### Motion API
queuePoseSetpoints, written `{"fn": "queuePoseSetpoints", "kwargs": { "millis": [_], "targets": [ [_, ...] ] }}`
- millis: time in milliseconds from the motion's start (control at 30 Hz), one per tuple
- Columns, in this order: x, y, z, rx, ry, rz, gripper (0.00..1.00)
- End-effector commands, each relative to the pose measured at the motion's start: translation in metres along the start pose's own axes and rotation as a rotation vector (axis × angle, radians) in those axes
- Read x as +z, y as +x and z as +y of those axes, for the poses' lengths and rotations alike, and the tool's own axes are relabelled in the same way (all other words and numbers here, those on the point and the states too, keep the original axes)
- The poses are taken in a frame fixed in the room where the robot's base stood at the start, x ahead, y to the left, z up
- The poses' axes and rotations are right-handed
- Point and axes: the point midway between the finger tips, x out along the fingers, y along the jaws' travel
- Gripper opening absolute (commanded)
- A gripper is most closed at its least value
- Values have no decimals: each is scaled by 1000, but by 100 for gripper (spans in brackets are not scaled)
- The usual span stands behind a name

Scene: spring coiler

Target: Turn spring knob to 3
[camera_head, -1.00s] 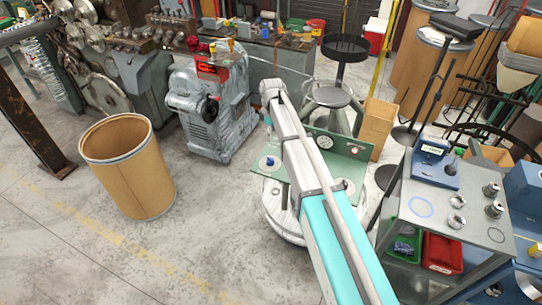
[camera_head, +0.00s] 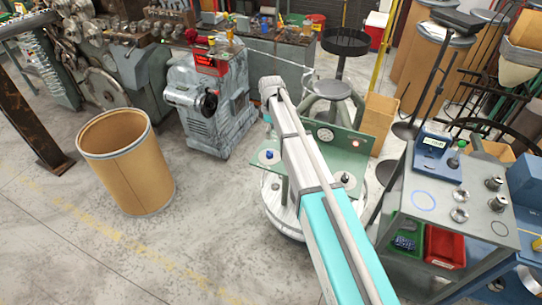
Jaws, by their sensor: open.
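A green control panel (camera_head: 352,160) stands in the middle of the view, partly behind my arm. On its left side is a blue knob (camera_head: 269,154) on a pale round dial. On its right side is a dark knob (camera_head: 345,177) on another pale dial, close to my forearm. I cannot read the dial numbers or tell which knob is the spring knob. My arm reaches up over the panel and hides its middle. My gripper does not show; the arm hides it.
A round gauge (camera_head: 325,135) and a red light (camera_head: 356,143) are on the panel's upright back. A cardboard drum (camera_head: 125,165) stands left on open floor. A grey machine (camera_head: 212,105) stands behind, and a cart (camera_head: 440,222) with metal parts stands right.

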Motion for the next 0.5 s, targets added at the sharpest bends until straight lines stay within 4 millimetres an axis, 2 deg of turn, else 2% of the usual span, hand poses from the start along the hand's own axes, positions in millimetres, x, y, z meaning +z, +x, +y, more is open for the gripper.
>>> {"fn": "queuePoseSetpoints", "kwargs": {
  "millis": [33, 500],
  "targets": [
    [0, 8, 0, 0, 0, 0, 81],
    [-1, 43, 0, 0, -1, 0, 81]
  ]
}}
